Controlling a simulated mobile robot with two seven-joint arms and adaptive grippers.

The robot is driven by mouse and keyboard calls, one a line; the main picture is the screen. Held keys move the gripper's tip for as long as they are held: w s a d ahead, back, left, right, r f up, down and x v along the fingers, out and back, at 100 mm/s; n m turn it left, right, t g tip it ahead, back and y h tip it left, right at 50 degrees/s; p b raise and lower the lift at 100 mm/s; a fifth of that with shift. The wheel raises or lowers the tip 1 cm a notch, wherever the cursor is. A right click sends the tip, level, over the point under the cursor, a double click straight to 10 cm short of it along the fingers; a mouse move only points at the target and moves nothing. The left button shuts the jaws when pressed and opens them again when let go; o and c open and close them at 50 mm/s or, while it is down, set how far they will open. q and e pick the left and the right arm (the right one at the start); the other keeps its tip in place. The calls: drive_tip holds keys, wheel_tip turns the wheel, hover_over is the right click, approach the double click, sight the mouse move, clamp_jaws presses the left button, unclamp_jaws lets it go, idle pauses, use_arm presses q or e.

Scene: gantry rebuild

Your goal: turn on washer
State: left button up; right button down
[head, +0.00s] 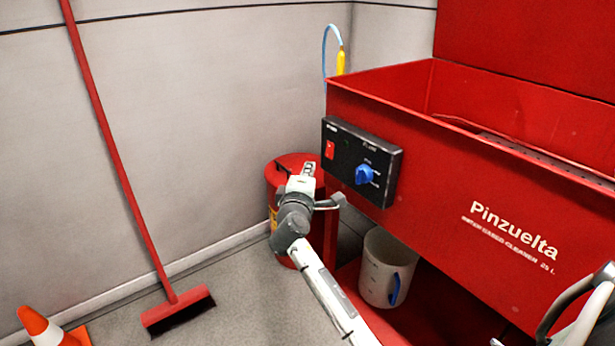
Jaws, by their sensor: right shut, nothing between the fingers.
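The red washer (470,190) fills the right side of the head view. A black control panel (350,178) is on its front near the left corner. The panel has a red switch (330,150) at its left and a blue knob (364,175) at its right. My right gripper (307,172) is shut and empty. In the picture it is just left of and below the red switch, apart from it as far as I can see. My left gripper is not recognisable in view.
A red drum (281,180) stands behind my right gripper. A whitish jug (385,268) is under the washer. A red broom (120,160) leans on the wall, and an orange cone (45,328) stands lower left. Bare floor (240,290) lies between broom and washer.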

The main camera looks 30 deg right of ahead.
sight(326, 155)
drive_tip(key=w+d, duration=0.1)
drive_tip(key=d, duration=0.1)
drive_tip(key=w+d, duration=0.1)
drive_tip(key=d, duration=0.1)
drive_tip(key=w+d, duration=0.1)
drive_tip(key=d, duration=0.1)
drive_tip(key=shift+d+f+p, duration=0.1)
drive_tip(key=shift+f+p, duration=0.25)
drive_tip(key=shift+f, duration=0.05)
use_arm(q)
drive_tip(key=shift+f, duration=0.95)
use_arm(e)
drive_tip(key=shift+w+d, duration=0.1)
use_arm(q)
drive_tip(key=shift+f, duration=0.15)
use_arm(e)
drive_tip(key=shift+d+f+b, duration=0.1)
drive_tip(key=shift+f+b, duration=0.1)
drive_tip(key=shift+b, duration=0.2)
drive_tip(key=shift+d+b, duration=0.2)
drive_tip(key=shift+b, duration=0.2)
use_arm(q)
drive_tip(key=r, duration=0.3)
drive_tip(key=shift+w+r, duration=0.2)
drive_tip(key=shift+r, duration=0.05)
use_arm(e)
drive_tip(key=shift+r+h, duration=0.1)
drive_tip(key=shift+h, duration=0.2)
